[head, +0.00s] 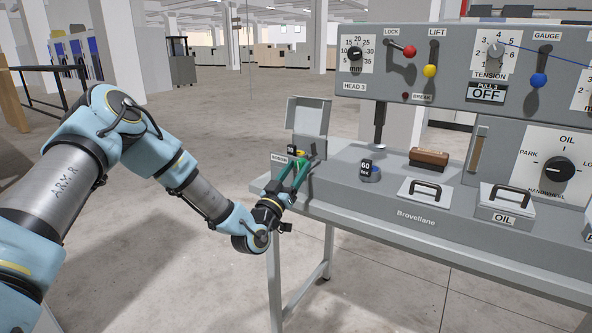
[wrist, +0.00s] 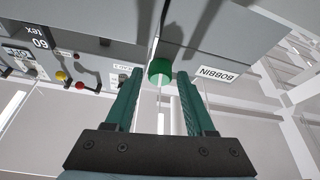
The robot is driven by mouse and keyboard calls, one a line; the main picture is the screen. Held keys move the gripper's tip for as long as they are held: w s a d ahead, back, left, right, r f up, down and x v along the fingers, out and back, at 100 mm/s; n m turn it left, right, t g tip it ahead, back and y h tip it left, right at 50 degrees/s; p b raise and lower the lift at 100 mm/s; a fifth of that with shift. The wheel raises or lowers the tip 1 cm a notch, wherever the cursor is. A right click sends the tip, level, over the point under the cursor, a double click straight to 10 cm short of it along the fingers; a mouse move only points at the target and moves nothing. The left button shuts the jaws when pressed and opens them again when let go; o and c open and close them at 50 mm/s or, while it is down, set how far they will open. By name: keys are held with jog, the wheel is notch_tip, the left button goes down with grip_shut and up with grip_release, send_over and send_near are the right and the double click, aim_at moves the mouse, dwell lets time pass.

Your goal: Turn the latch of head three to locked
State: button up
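The lock lever with a red knob (head: 410,51) sits on the upper panel, right of the HEAD 3 dial (head: 355,54). Its stem runs to the right and slightly down from beneath the LOCK label (head: 391,31). The red knob also shows small in the wrist view (wrist: 79,86). My gripper (head: 304,161) is far below and left of it, at the bobbin box on the left end of the machine bed. In the wrist view its teal fingers (wrist: 159,76) are apart, with a small green cylinder (wrist: 160,68) between or just beyond the tips. Clear gaps show beside the cylinder.
The bobbin box's raised lid (head: 308,117) stands behind my gripper. A vertical post (head: 380,125), a 60 tex spool (head: 371,172) and a wooden brush (head: 429,157) stand on the bed to the right. A yellow lift knob (head: 430,71) is close beside the red knob.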

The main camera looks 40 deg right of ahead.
grip_shut()
jog(key=shift+f, duration=0.1)
dwell(0.4)
jog(key=n+t+y+b, duration=0.1)
jog(key=n+b, duration=0.1)
jog(key=n, duration=0.1)
jog(key=shift+s+n+t, duration=0.1)
jog(key=shift+n+t, duration=0.3)
jog(key=n+t+y+b, duration=0.1)
jog(key=n, duration=0.2)
jog(key=n+t+y+b, duration=0.1)
jog(key=n, duration=0.2)
jog(key=shift+s, duration=0.1)
jog(key=n, duration=0.1)
jog(key=n+y, duration=0.1)
jog(key=n, duration=0.1)
jog(key=n+y+b, duration=0.1)
jog(key=n, duration=0.1)
jog(key=shift+r+t, duration=0.25)
jog(key=shift+t, duration=0.05)
jog(key=n+y, duration=0.1)
jog(key=n, duration=0.3)
jog(key=shift+r+g+y, duration=0.15)
jog(key=shift+g+y, duration=0.25)
jog(key=shift+n, duration=0.4)
